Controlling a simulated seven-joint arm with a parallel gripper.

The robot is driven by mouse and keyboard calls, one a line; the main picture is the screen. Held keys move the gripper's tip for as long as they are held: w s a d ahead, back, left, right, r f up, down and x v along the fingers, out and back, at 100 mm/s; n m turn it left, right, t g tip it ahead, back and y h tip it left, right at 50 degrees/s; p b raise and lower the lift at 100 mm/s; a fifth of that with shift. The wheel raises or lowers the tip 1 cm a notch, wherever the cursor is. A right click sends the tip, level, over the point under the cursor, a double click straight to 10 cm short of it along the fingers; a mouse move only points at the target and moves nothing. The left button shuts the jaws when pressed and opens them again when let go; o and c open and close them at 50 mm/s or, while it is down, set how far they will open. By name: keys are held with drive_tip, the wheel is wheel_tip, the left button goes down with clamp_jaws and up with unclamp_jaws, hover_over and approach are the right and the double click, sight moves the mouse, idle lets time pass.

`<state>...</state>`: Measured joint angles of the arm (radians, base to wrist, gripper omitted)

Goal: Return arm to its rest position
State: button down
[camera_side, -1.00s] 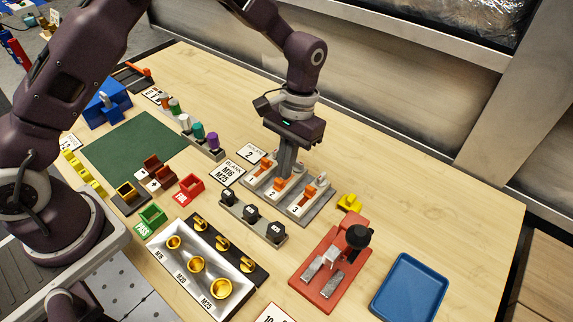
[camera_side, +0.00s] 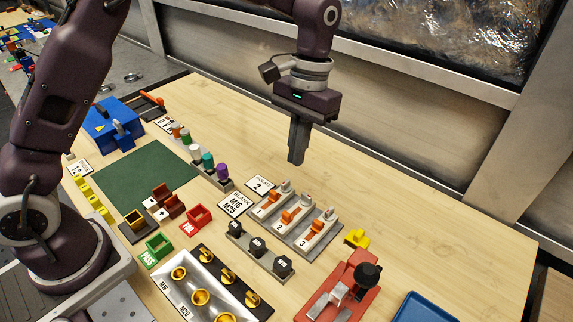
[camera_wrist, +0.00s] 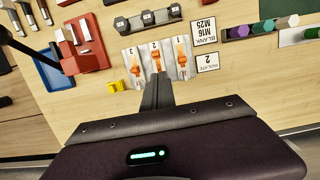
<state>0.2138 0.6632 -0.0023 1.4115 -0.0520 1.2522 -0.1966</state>
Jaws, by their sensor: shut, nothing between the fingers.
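My gripper (camera_side: 297,158) is shut and empty, pointing down in the air above the bare wood table. In the side view it is above and behind the grey block of three numbered orange-lever switches (camera_side: 290,218). In the wrist view the shut fingers (camera_wrist: 156,80) point toward the same switch block (camera_wrist: 158,60), with a visible gap of height in the side view. The levers carry the numbers 1, 2 and 3.
Near the switches stand a black-knob rack (camera_side: 258,246), a yellow piece (camera_side: 357,238), a red fixture (camera_side: 342,290) and a blue tray (camera_side: 425,308). A green mat (camera_side: 145,178) and a blue box (camera_side: 112,125) are at left. The table's back right is clear.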

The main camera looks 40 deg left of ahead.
drive_tip(key=s+a+r+t, duration=0.35)
drive_tip(key=s+r, duration=0.25)
drive_tip(key=r, duration=0.4)
drive_tip(key=s+a+t, duration=0.2)
drive_tip(key=s+a, duration=0.1)
drive_tip(key=s, duration=0.6)
drive_tip(key=s+a+r+t, duration=0.1)
drive_tip(key=s+a+t, duration=0.1)
drive_tip(key=s, duration=0.7)
drive_tip(key=shift+s+a+r, duration=0.2)
drive_tip(key=shift+a, duration=0.5)
drive_tip(key=c, duration=2.1)
unclamp_jaws()
